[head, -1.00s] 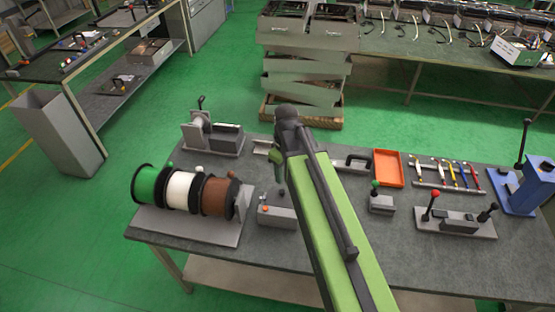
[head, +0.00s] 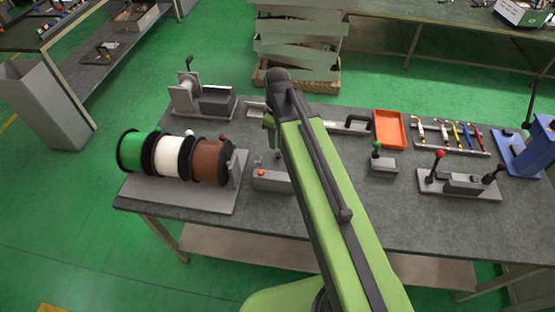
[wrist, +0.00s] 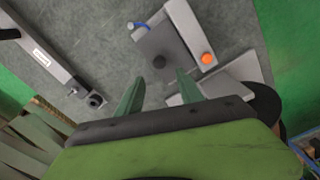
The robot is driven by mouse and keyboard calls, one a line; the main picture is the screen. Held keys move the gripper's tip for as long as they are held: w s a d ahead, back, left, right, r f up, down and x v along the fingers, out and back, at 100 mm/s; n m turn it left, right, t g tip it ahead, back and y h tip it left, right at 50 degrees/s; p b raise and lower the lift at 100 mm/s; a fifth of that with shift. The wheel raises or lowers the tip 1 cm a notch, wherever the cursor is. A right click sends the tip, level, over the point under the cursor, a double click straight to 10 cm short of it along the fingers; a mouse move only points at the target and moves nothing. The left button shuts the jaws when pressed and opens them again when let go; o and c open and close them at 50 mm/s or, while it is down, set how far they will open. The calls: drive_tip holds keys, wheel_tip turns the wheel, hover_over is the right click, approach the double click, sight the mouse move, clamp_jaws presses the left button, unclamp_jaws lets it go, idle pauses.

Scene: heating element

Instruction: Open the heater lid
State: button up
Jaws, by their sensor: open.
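The heater is a small grey box with an orange button (head: 271,180) near the table's front, right of the spools. In the wrist view the heater (wrist: 192,30) shows its orange button and a flat grey lid plate (wrist: 150,45) with a dark round knob (wrist: 159,62). My gripper (wrist: 158,74) is open, its two green fingers apart, with the knob in line between the fingertips. I cannot tell their height over it. In the head view my arm hides most of my gripper; only a bit of a green finger shows beyond the heater.
A stand with green, white and brown spools (head: 172,157) is left of the heater. A grey crank device (head: 204,97) stands behind it. An orange tray (head: 389,128), a green-knobbed lever (head: 377,160) and a red-knobbed fixture (head: 459,184) are to the right.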

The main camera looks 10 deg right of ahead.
sight(277, 153)
wheel_tip(277, 153, down, 8)
drive_tip(key=b, duration=0.6)
drive_tip(key=shift+r, duration=0.25)
clamp_jaws()
idle(0.7)
